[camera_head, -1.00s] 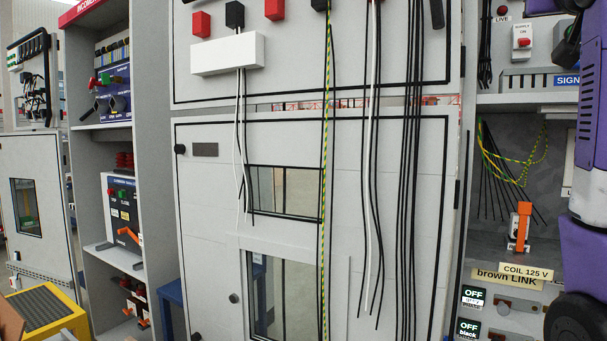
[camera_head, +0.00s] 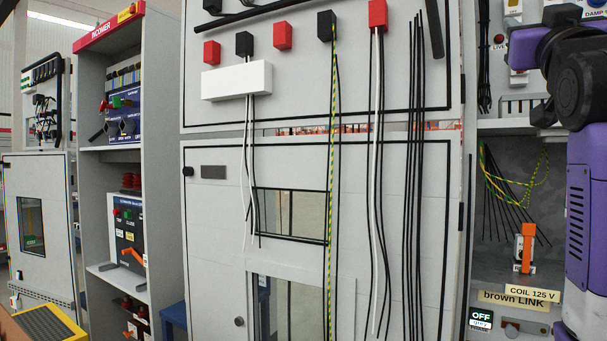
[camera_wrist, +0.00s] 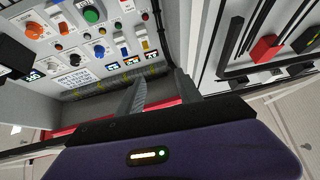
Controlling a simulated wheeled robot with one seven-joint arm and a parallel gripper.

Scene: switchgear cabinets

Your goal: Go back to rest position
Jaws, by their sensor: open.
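My gripper (camera_wrist: 160,92) shows in the wrist view with its two grey fingers apart and nothing between them. Beyond the fingers is a control panel (camera_wrist: 85,35) with a green button, orange and red knobs and several switches. In the head view my purple arm stands at the right edge, folded upright in front of the right cabinet (camera_head: 515,215). The gripper itself is out of the head view.
A tall grey cabinet (camera_head: 215,225) with hanging cables fills the middle. An open INCOMER cabinet (camera_head: 160,190) stands to its left. A yellow-edged box (camera_head: 45,325) is at the lower left. An orange-handled device (camera_head: 527,245) sits in the right cabinet.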

